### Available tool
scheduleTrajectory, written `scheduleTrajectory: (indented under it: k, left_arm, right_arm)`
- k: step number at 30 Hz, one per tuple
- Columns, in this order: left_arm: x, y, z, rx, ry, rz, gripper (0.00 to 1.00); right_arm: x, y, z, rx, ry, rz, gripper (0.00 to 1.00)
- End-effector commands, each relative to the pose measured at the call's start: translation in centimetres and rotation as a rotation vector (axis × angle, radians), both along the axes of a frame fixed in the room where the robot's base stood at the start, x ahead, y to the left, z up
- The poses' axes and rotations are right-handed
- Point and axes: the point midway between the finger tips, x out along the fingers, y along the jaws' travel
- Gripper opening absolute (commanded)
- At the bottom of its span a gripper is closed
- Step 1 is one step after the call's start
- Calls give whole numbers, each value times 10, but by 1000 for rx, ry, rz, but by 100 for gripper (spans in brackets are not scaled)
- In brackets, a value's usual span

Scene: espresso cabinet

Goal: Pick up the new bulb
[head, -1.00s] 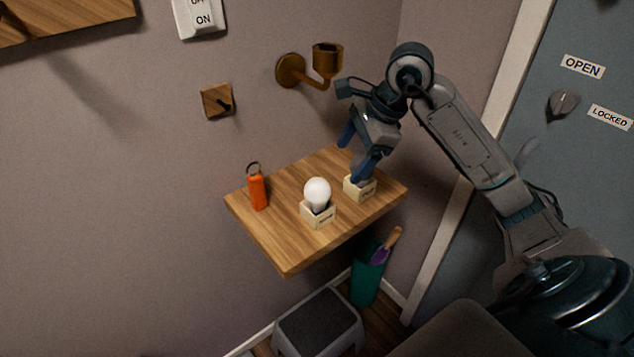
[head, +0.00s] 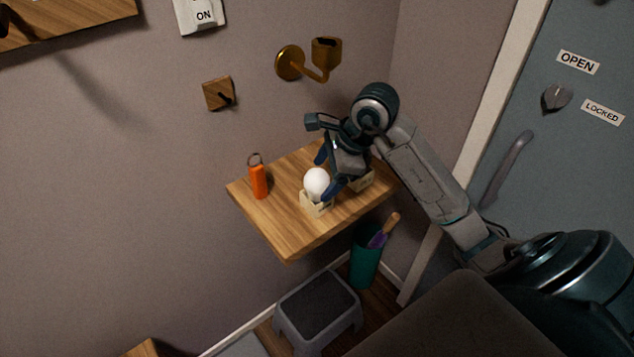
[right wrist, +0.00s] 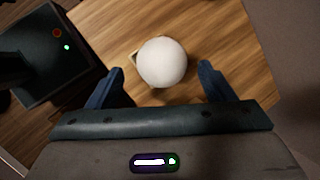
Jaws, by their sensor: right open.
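A white round bulb (head: 317,183) stands upright in a small cream holder (head: 315,206) on the wooden wall shelf (head: 268,220). In the right wrist view the bulb (right wrist: 162,62) lies ahead of and between the two blue fingers. My right gripper (head: 325,172) is open and empty, right beside the bulb in the head view; whether a finger touches it I cannot tell. It also shows in the right wrist view (right wrist: 160,84). A second cream holder (head: 362,181) is partly hidden behind my right gripper. My left gripper is not in view.
An orange key fob (head: 259,181) stands at the shelf's left. A brass wall lamp arm (head: 312,68) is above the shelf. A teal bin (head: 365,262) and a grey step stool (head: 318,305) are below. The shelf's front left is clear.

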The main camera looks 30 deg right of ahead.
Motion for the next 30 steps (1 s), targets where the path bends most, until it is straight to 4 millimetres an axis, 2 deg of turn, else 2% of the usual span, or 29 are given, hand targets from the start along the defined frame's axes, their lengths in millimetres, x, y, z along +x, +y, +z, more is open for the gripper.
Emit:
scheduleTrajectory:
  k: [2,7,16,17,24,30]
  left_arm:
    - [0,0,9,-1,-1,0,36]
    - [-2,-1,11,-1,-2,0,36]
    - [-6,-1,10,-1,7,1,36]
    - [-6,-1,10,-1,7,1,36]
    - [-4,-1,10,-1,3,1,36]
    - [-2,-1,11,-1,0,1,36]
  right_arm:
    - [4,4,-7,7,5,-1,75]
    - [11,8,-25,3,2,0,75]
    - [12,9,-29,1,-1,1,75]
    - [12,9,-29,1,-1,1,71]
    - [12,9,-29,1,-1,1,26]
    - [12,9,-29,1,-1,1,26]
